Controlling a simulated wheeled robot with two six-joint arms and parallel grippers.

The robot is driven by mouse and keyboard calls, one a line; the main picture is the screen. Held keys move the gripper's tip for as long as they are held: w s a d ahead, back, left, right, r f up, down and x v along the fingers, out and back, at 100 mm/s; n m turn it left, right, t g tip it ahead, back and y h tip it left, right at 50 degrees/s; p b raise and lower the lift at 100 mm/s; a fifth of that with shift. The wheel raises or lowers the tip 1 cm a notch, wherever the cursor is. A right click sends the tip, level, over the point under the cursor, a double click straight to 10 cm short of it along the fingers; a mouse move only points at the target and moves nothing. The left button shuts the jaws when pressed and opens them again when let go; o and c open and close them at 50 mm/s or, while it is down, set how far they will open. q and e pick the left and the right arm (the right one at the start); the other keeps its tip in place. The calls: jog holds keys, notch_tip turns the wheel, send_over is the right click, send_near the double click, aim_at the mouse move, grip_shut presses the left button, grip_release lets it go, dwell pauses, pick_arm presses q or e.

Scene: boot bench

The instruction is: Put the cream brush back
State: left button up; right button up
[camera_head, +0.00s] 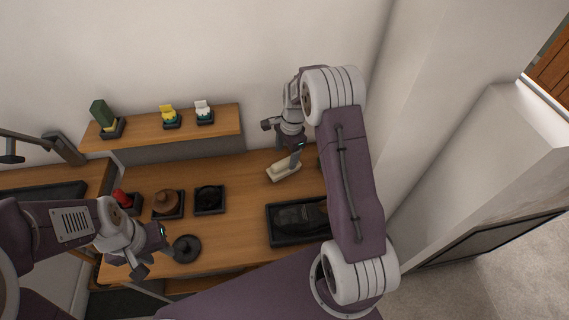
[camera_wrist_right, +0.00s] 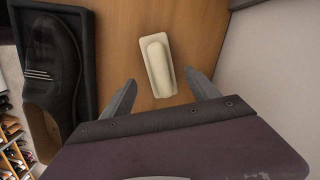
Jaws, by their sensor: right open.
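The cream brush (camera_head: 284,168) lies on the wooden bench near the wall: a pale oblong block with a raised rounded bar along its top. It also shows in the right wrist view (camera_wrist_right: 157,66), lying just beyond and roughly between the fingertips, not gripped. My right gripper (camera_head: 283,142) is open and empty above the brush; its two spread fingers (camera_wrist_right: 160,82) show in the right wrist view. My left gripper (camera_head: 152,252) is at the bench's left front, with its fingers apart and nothing seen between them.
A dark shoe (camera_wrist_right: 52,75) lies in a black tray (camera_head: 272,234). Small black trays hold a red item (camera_head: 121,197), a brown item (camera_head: 166,201) and a black item (camera_head: 209,196). A round black object (camera_head: 187,248) is beside my left gripper. A raised shelf (camera_head: 150,133) carries green, yellow and white items.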

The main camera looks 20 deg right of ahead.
aim_at(288, 162)
notch_tip(288, 162, up, 6)
jog(key=s+a+n, duration=0.3)
jog(key=s+n, duration=0.5)
jog(key=s, duration=0.2)
jog(key=s+a+n, duration=0.3)
jog(key=s+n, duration=0.5)
jog(key=s, duration=0.2)
jog(key=shift+s+a+f+t+h, duration=0.2)
jog(key=shift+a+t+h, duration=0.1)
jog(key=shift+h, duration=0.1)
